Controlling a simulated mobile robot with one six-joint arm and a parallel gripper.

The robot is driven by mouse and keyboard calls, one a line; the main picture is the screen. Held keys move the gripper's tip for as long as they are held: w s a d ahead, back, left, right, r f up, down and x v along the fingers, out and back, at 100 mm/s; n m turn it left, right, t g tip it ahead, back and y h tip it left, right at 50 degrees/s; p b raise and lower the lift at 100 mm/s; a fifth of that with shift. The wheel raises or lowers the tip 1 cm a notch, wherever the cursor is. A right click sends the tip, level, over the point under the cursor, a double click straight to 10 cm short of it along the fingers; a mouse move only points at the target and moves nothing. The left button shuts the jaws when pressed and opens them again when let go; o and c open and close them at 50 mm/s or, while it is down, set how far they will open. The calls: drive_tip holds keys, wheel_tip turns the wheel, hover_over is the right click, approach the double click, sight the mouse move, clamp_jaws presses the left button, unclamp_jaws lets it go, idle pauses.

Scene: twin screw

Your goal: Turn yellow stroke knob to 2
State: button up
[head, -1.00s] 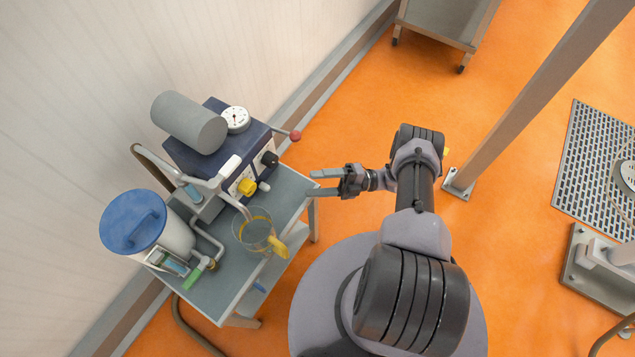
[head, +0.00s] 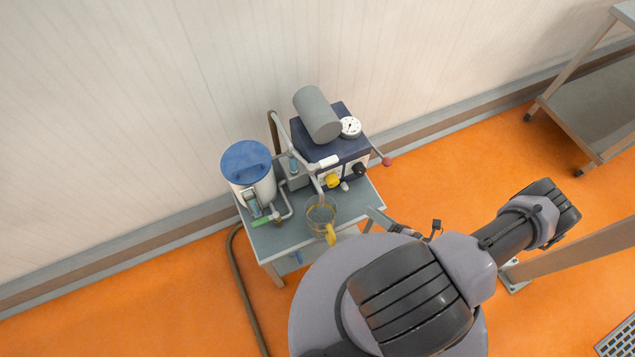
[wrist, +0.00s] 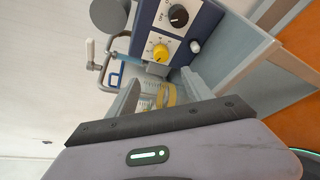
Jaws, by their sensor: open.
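The yellow stroke knob (head: 333,181) is on the front of the dark blue pump box (head: 330,152), beside a black knob (head: 359,169). In the wrist view the yellow knob (wrist: 161,52) sits on a white dial plate; its scale is too small to read. My gripper (wrist: 160,88) is open and empty, with its fingers spread below the knob in the picture and apart from it. In the head view my gripper is partly hidden by my arm, near the cart's right front corner.
A glass jug with a yellow handle (head: 330,236) stands on the cart (head: 355,208) in front of the box. A blue-lidded vessel (head: 247,163) and pipes stand to the left. A red-tipped lever (head: 387,161) sticks out right.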

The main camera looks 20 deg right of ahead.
sight(335, 184)
drive_tip(key=x, duration=0.5)
drive_tip(key=b+x, duration=0.1)
drive_tip(key=x, duration=0.4)
drive_tip(key=b+x, duration=0.1)
drive_tip(key=x, duration=0.4)
drive_tip(key=shift+w+f, duration=0.15)
drive_tip(key=shift+f, duration=0.15)
drive_tip(key=shift+w+a, duration=0.1)
drive_tip(key=shift+w, duration=0.5)
drive_tip(key=shift+c, duration=0.2)
clamp_jaws()
drive_tip(key=shift+f+b, duration=0.1)
drive_tip(key=shift+b, duration=0.3)
drive_tip(key=shift+f, duration=0.1)
